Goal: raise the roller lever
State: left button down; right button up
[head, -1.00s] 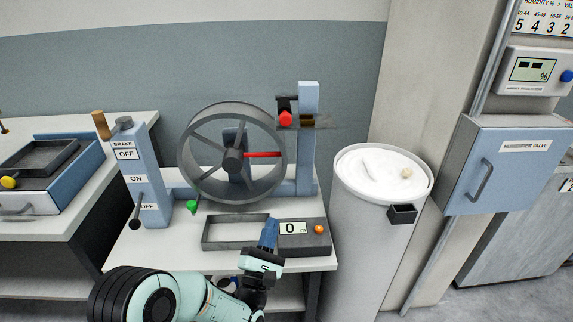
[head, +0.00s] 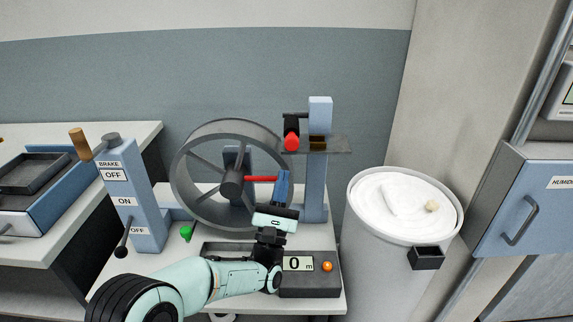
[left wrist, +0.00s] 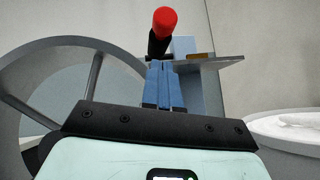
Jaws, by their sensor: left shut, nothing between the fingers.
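The roller lever is a short black arm with a red knob (head: 291,141), mounted on the blue post (head: 316,190) right of the big grey wheel. In the left wrist view its red knob (left wrist: 165,19) and black stem show just beyond the fingertips. My left gripper (head: 284,174) is shut and empty, its blue fingers pointing up below the red knob. A gap shows between the fingertips and the knob in the head view. In the left wrist view the shut fingers (left wrist: 161,66) overlap the stem's lower end, so contact is unclear. My right gripper is out of view.
The grey wheel (head: 178,175) with one red spoke stands close left of my gripper. A thin translucent plate (head: 338,146) sticks out from the post. A brake box (head: 135,215), a green knob (head: 186,233), a metre counter (head: 310,285) and a white-filled bin (head: 358,190) are nearby.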

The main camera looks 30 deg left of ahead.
aim_at(289, 145)
pick_arm(q)
jog(key=shift+w+d+r+p, duration=0.1)
jog(key=shift+w+r, duration=0.05)
jog(key=shift+r, duration=0.55)
jog(key=shift+w+d+r+p, duration=0.1)
jog(key=shift+w+d+r, duration=0.05)
jog(key=shift+r, duration=0.55)
jog(key=shift+w+d+r+p, duration=0.1)
jog(key=shift+w+r, duration=0.05)
jog(key=shift+r, duration=0.55)
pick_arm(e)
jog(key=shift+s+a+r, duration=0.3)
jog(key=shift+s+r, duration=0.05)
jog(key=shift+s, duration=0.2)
pick_arm(q)
jog(key=shift+r, duration=0.1)
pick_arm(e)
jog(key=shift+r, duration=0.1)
